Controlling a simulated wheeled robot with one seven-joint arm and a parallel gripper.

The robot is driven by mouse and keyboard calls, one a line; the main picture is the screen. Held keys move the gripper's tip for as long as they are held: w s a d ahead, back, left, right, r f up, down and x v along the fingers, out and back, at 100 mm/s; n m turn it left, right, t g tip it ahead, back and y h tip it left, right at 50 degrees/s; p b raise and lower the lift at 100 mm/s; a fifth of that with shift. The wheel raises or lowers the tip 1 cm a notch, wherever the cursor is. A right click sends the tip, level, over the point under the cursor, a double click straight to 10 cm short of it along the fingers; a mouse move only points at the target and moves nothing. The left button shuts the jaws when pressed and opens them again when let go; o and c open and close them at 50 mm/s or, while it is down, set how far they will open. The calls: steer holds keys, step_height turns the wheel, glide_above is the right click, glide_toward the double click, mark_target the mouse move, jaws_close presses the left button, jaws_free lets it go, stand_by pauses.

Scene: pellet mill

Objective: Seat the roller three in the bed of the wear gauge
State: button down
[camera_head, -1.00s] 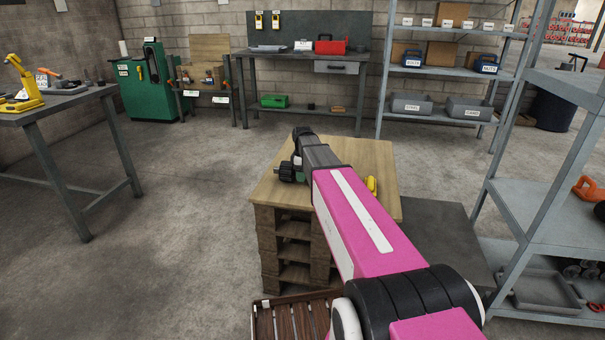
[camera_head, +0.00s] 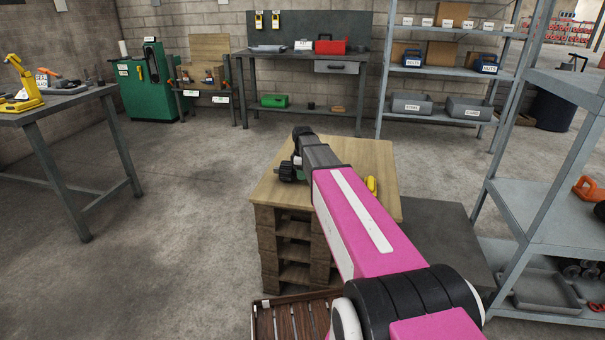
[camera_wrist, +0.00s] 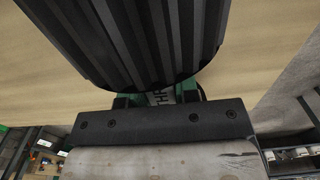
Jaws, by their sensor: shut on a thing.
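Roller three (camera_head: 287,172) is a dark, ridged cylinder at the end of my arm, over the wooden top of the pallet stack. In the wrist view the roller (camera_wrist: 130,38) fills the top middle. A green part (camera_wrist: 124,101) with a white label reading "THR" shows just below it, partly hidden. My gripper (camera_head: 297,165) is shut on the roller; its fingertips are mostly hidden by the arm and roller. I cannot pick out the wear gauge with certainty; a yellow stand-like device (camera_head: 22,85) stands on the left table.
The pallet stack (camera_head: 365,155) has a yellow object (camera_head: 371,186) on its top. A brown slatted crate (camera_head: 290,318) sits in front. The left table (camera_head: 75,100), grey shelving (camera_head: 530,205) at right, back bench (camera_head: 300,58) and green cabinet (camera_head: 146,85) surround open floor (camera_head: 190,200).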

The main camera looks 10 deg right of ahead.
steer(key=shift+r, duration=0.35)
steer(key=shift+r, duration=3.5)
